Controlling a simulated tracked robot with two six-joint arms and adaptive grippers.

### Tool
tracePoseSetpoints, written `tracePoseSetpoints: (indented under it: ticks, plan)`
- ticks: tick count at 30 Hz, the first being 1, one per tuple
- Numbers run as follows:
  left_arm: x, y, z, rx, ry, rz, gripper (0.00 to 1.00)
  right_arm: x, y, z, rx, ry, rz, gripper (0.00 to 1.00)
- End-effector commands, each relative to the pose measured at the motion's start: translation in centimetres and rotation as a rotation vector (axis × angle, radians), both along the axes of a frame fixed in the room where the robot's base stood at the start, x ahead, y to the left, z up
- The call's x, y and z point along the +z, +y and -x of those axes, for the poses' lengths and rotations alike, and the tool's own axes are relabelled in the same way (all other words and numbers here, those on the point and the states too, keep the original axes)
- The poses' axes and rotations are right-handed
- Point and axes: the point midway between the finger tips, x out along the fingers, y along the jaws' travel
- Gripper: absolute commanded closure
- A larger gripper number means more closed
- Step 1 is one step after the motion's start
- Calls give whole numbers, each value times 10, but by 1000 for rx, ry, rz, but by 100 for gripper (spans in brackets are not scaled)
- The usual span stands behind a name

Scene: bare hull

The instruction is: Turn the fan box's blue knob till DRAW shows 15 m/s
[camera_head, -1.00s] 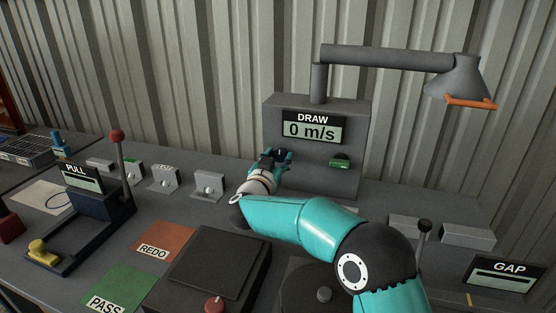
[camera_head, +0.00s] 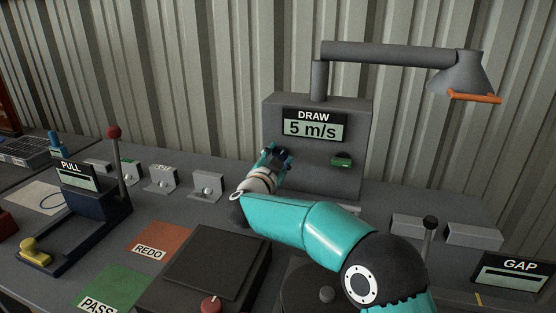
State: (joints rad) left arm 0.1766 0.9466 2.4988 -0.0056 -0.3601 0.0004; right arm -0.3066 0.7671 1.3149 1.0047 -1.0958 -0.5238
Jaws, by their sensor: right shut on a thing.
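The grey fan box (camera_head: 350,185) stands at the back of the bench. Its DRAW display (camera_head: 313,126) reads 5 m/s. My right gripper (camera_head: 281,152) is at the lower left of the box's front, shut on the blue knob, which the fingers mostly hide. The gripper looks tilted over to one side. A green switch (camera_head: 341,160) sits on the box front to the right of the gripper. My left gripper is not in view.
A grey duct with a hood (camera_head: 460,75) reaches right from the box top. A PULL stand with a red-tipped lever (camera_head: 114,133) is at left. REDO (camera_head: 149,250) and PASS (camera_head: 105,295) mats lie in front. A GAP display (camera_head: 517,272) is at right.

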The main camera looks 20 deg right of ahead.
Motion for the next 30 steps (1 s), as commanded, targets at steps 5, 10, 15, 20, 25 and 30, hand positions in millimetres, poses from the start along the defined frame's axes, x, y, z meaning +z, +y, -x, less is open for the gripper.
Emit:
tracePoseSetpoints:
  ticks: [5,10,15,20,25,30]
  plan:
    - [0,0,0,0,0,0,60,0,-1,0,-3,-1,-4,90]
    - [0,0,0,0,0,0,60,0,-1,0,-3,-1,-3,90]
    - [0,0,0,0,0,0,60,0,-1,0,-3,-1,-3,32]
    - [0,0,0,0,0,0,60,0,-1,0,-2,-1,-2,32]
    - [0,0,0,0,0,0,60,0,1,2,-1,-1,-2,32]
    - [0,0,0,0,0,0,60,0,11,15,2,0,-1,32]
